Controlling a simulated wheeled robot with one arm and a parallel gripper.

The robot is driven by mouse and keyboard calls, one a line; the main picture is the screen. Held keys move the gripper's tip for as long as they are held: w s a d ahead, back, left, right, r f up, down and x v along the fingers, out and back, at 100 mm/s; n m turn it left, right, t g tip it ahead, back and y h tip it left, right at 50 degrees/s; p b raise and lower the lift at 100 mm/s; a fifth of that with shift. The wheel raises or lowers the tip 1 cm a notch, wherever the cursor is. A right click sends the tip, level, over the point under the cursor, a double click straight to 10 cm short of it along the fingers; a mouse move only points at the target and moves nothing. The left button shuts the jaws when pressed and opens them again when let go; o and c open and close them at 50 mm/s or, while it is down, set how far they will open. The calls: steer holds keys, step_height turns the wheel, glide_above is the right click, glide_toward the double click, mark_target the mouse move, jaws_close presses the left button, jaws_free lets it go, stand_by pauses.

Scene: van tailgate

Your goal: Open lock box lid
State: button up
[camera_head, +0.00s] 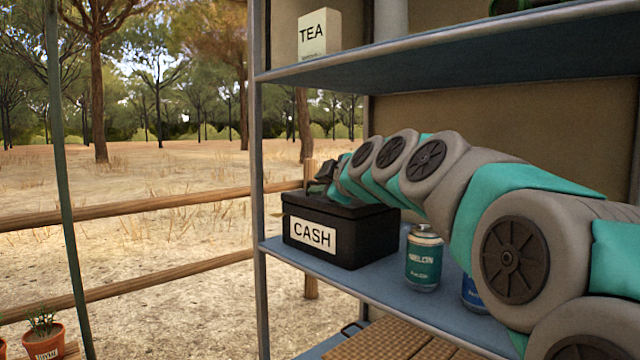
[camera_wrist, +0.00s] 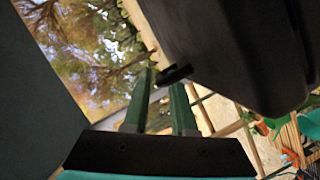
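The black lock box (camera_head: 370,245) with a white CASH label stands on the middle shelf, and its lid looks shut in the head view. My gripper (camera_head: 322,176) is above the far left part of the lid, small and partly hidden by my arm. In the wrist view the dark box (camera_wrist: 240,45) fills the upper right, with a short black tab (camera_wrist: 175,74) sticking out from it. The two green fingers of my gripper (camera_wrist: 163,80) are apart, with their tips close to the tab. I cannot tell whether they touch it.
A green can (camera_head: 424,262) stands right of the box, with a blue can (camera_head: 473,292) partly behind my arm. The upper shelf (camera_head: 440,62) hangs over the arm and holds a TEA box (camera_head: 318,36). A shelf post (camera_head: 258,190) stands left of the box.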

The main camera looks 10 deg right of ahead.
jaws_close()
stand_by(1.4)
